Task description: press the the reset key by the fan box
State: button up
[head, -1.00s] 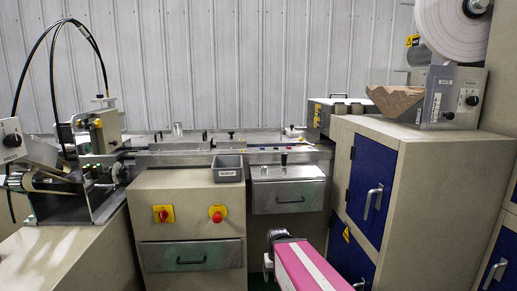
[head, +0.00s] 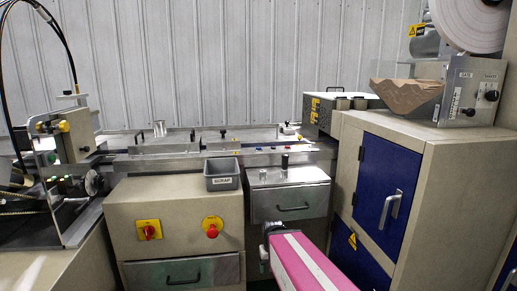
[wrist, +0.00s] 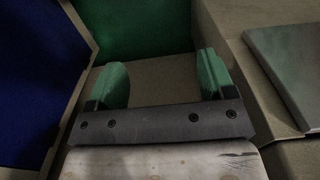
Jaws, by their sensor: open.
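The fan box (head: 322,113), a grey case with yellow labels and dark tops, stands at the back, left of the tall cabinet. Along the machine's front rail, just left of it, are small coloured keys, including blue ones (head: 262,150) and a red one. They are too small for me to tell which is the reset key. My gripper (wrist: 163,82) is open and empty, its two green fingers apart in the wrist view. In the head view my pink and white arm is low, in front of the gap between drawer and cabinet, below the rail. The wrist view shows no keys.
A grey SCRAP bin (head: 222,174) and a steel drawer unit (head: 290,202) with a black knob on top stand before the rail. The tall cabinet (head: 440,195) with blue doors is close on the right. A red knob (head: 212,227) is on the left cabinet front.

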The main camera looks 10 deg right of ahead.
grip_shut()
dwell(1.5)
